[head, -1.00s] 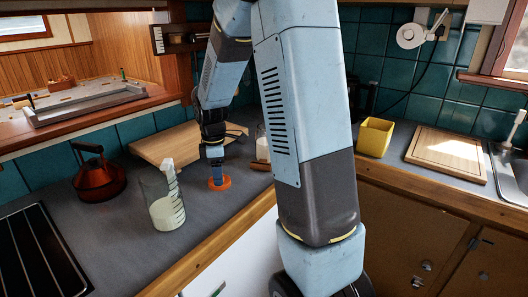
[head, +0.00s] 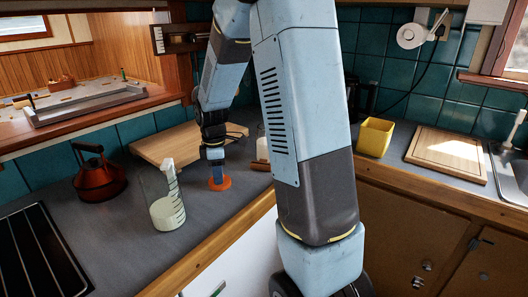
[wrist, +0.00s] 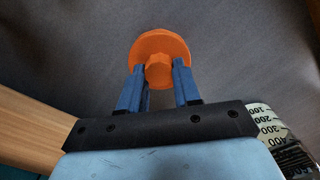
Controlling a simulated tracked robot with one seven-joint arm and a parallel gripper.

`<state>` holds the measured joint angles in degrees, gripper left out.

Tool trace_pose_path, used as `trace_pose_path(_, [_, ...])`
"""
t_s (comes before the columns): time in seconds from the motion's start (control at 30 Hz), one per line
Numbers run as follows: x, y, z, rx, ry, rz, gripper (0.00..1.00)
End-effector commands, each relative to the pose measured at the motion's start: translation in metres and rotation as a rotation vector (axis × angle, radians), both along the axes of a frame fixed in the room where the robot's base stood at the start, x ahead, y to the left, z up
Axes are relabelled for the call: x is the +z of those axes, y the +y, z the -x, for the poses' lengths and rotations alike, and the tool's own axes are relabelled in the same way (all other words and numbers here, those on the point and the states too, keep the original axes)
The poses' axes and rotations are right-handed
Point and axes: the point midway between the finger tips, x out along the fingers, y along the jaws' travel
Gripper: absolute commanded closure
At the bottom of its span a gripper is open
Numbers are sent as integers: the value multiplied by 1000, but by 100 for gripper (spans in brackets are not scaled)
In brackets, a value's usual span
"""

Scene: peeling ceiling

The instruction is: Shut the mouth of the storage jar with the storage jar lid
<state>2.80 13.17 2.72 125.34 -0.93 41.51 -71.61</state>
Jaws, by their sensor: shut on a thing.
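The storage jar lid (head: 224,184) is a round orange disc with a faceted knob. It is at or just above the grey counter; I cannot tell if it touches. My gripper (head: 216,174) points down, with its blue fingers shut on the knob. In the wrist view the lid (wrist: 160,45) shows at the tips of my gripper (wrist: 159,75). A pale container (head: 262,149), which may be the storage jar, stands behind and right of the lid. My arm hides part of it, and its mouth cannot be made out.
A clear measuring jug (head: 168,212) with white contents stands left of the lid. A dark red kettle (head: 98,181) and black hob (head: 38,255) are further left. A wooden board (head: 180,144) lies behind. A yellow container (head: 375,138) and cutting board (head: 447,153) are right.

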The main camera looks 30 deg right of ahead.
Motion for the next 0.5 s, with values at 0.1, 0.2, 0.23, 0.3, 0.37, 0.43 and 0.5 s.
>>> trace_pose_path(0.1, [0,0,0,0,0,0,100])
trace_pose_path(0.2, [0,0,0,0,0,0,100])
trace_pose_path(0.23, [0,0,0,0,0,0,100])
trace_pose_path(0.3, [1,0,0,0,0,0,100])
trace_pose_path(0.37, [1,0,0,0,0,0,100])
trace_pose_path(0.43, [2,0,0,0,0,0,100])
trace_pose_path(0.5, [3,0,0,0,0,0,100])
